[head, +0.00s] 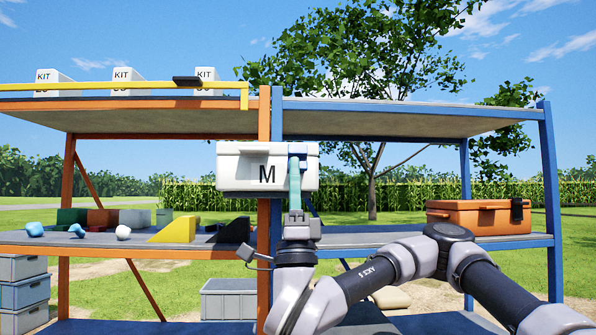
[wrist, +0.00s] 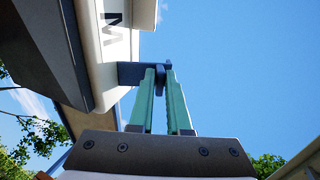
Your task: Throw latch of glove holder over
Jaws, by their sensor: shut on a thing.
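The glove holder (head: 240,165) is a white box marked "M", mounted at the post where the orange and blue racks meet. It also shows from below in the wrist view (wrist: 112,55). Its latch (wrist: 130,73) is a dark blue-grey piece that sticks out sideways from the box. My gripper (wrist: 160,72), with pale green fingers, points up and is shut on the latch's outer end. In the head view my gripper (head: 295,168) stands in front of the right part of the box and hides some of it.
An orange case (head: 475,215) with a black catch sits on the right blue shelf. A yellow bar (head: 120,86) runs along the top left shelf before white KIT boxes (head: 128,78). Grey crates (head: 228,300) stand below.

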